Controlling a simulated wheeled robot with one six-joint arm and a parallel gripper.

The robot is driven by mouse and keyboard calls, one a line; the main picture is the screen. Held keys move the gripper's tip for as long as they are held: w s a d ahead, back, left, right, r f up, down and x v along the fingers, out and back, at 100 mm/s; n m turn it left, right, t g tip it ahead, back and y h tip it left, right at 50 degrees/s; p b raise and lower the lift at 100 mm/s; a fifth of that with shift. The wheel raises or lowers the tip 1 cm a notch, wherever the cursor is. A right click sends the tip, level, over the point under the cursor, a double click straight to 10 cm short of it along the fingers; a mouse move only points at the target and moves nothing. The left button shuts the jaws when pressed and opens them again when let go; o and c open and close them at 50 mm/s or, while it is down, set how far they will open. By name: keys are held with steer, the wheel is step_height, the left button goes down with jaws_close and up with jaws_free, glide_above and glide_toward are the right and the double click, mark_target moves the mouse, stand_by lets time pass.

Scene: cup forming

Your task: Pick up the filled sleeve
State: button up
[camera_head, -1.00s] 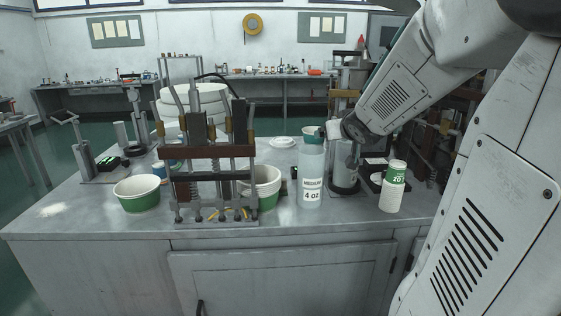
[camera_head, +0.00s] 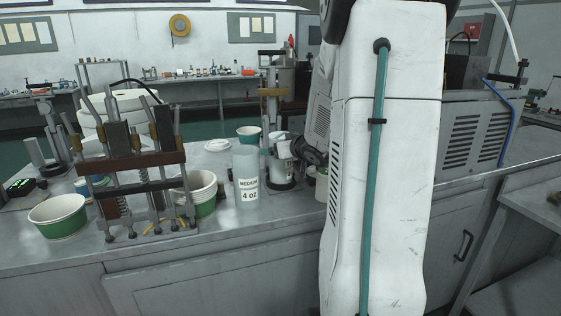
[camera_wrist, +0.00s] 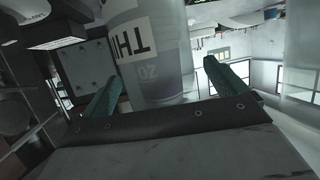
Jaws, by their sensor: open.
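A translucent sleeve (camera_wrist: 165,65) with a white label, letters TH and OZ partly readable, stands in the wrist view between and beyond my teal fingertips. My gripper (camera_wrist: 162,68) is open and empty, with one finger on each side of the sleeve's outline. I cannot tell whether they touch it. In the head view a frosted sleeve labelled MEDIUM 4 OZ (camera_head: 246,175) stands upright on the bench. A second sleeve-like cylinder (camera_head: 282,165) is behind it, by my wrist. My fingers are hidden in the head view. I cannot tell which sleeve is filled.
A green cup (camera_head: 249,134) and white lids (camera_head: 217,145) lie behind. The front bench edge (camera_head: 150,250) is clear.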

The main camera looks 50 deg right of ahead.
steer(key=shift+w+d+f, duration=0.1)
steer(key=shift+w+f, duration=0.05)
steer(key=shift+w, duration=0.25)
steer(key=c, duration=1.2)
